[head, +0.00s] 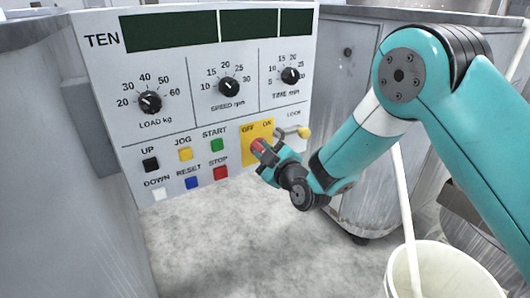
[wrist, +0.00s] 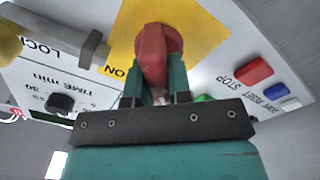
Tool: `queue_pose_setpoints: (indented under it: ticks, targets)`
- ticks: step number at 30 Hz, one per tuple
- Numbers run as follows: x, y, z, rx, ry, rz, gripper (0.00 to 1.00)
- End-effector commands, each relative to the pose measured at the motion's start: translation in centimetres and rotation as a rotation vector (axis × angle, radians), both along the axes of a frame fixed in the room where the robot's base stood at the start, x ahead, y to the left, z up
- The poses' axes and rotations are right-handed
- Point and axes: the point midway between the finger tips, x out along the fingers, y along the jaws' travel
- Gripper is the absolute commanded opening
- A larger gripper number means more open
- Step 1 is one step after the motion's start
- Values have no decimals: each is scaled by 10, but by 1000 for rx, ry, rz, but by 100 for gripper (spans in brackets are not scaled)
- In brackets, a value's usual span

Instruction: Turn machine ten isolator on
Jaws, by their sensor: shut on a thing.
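The machine panel marked TEN (head: 103,40) faces me in the head view. Its isolator is a red rotary handle (head: 258,147) on a yellow plate (head: 246,153) marked OFF and ON at the top. In the wrist view the red handle (wrist: 152,52) stands between my two teal fingers, with ON readable to its left on the yellow plate (wrist: 200,30). My gripper (head: 264,151) is shut on the handle. It hides part of the handle and plate, so I cannot tell which mark the handle points to.
A metal lock lever with a yellow knob (head: 304,132) sticks out right of the plate. The red STOP button (head: 221,173) and green START button (head: 217,145) are close on the left. A white bucket (head: 445,272) with a pole stands at lower right.

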Motion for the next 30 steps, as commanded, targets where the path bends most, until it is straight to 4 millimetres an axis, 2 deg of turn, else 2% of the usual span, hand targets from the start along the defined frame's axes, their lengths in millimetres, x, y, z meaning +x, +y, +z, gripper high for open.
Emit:
queue_pose_setpoints:
  ticks: [8,30]
  targets:
    - [0,-1,0,123,85,0,0]
    - [2,-4,2,697,473,0,0]
